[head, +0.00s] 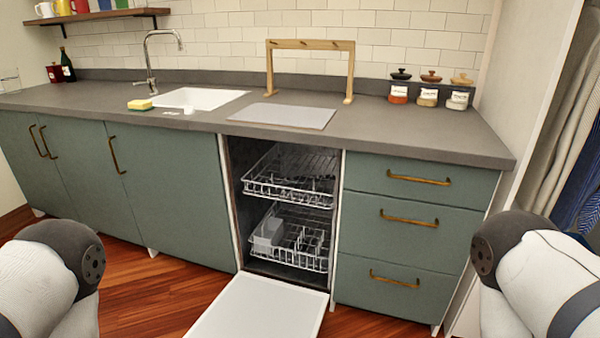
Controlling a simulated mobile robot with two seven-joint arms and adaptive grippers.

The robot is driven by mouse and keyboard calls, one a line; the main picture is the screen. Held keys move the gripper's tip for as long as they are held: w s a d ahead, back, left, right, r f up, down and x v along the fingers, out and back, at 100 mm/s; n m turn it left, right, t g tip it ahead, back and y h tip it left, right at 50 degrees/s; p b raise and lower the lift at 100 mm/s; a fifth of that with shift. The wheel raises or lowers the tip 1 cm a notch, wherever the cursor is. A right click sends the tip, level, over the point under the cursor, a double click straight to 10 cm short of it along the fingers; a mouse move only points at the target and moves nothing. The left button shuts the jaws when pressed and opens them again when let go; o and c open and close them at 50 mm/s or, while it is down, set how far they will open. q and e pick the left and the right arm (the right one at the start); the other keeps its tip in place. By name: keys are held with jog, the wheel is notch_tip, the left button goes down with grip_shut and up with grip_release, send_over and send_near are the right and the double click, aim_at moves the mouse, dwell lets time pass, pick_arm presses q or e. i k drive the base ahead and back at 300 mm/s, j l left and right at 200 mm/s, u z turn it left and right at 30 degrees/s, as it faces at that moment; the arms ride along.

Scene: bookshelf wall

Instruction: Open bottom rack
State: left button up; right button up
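The dishwasher stands open under the counter, its white door (262,308) folded down toward me. The bottom rack (312,262) is a white wire rack inside the dishwasher, with a grey basket (268,231) at its left side. The top rack (290,193) is above it, also white wire. Both racks sit within the dishwasher opening. Parts of both my arms show at the lower left and lower right edges, but neither gripper is in view.
Green drawers (408,224) with brass handles are right of the dishwasher; green cabinets (165,185) are left. The counter (360,120) holds a sink (195,97), sponge (139,105), wooden stand (310,44) and jars (428,92). Wooden floor (150,290) is clear left of the door.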

aim_at(302, 227)
jog(key=i+l+z, duration=0.15)
jog(key=i, duration=0.3)
jog(key=i+l+z, duration=0.2)
jog(key=i, duration=0.3)
jog(key=i+l+z, duration=0.15)
jog(key=i, duration=0.35)
